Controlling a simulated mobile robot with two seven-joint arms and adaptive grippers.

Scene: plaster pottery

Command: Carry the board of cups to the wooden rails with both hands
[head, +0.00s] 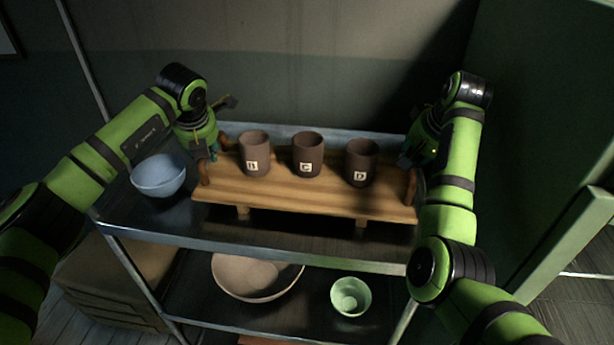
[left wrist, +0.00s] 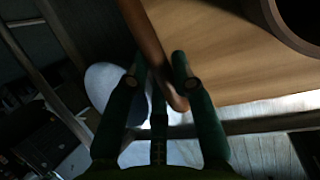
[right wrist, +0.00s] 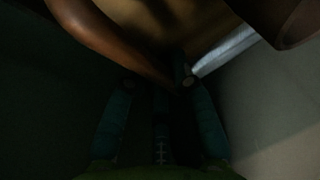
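The wooden board (head: 300,198) lies level on the upper shelf level and bears three dark brown cups, B (head: 254,146), C (head: 307,147) and D (head: 360,155), all upright in a row. Two wooden blocks (head: 243,211), perhaps rail ends, show under its front edge. My left gripper (head: 211,150) is at the board's left handle (head: 204,175), which passes between its fingers in the left wrist view (left wrist: 160,68). My right gripper (head: 409,158) is at the right handle (head: 411,187); the dark right wrist view shows this handle (right wrist: 120,50) at its fingers. Finger contact is unclear in both.
A blue bowl (head: 158,178) stands left of the board, close to my left gripper. The metal shelf's upper deck (head: 150,222) has a bare strip in front. A large pale bowl (head: 250,283) and a green bowl (head: 350,300) stand on the lower deck. A green panel (head: 560,100) rises at right.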

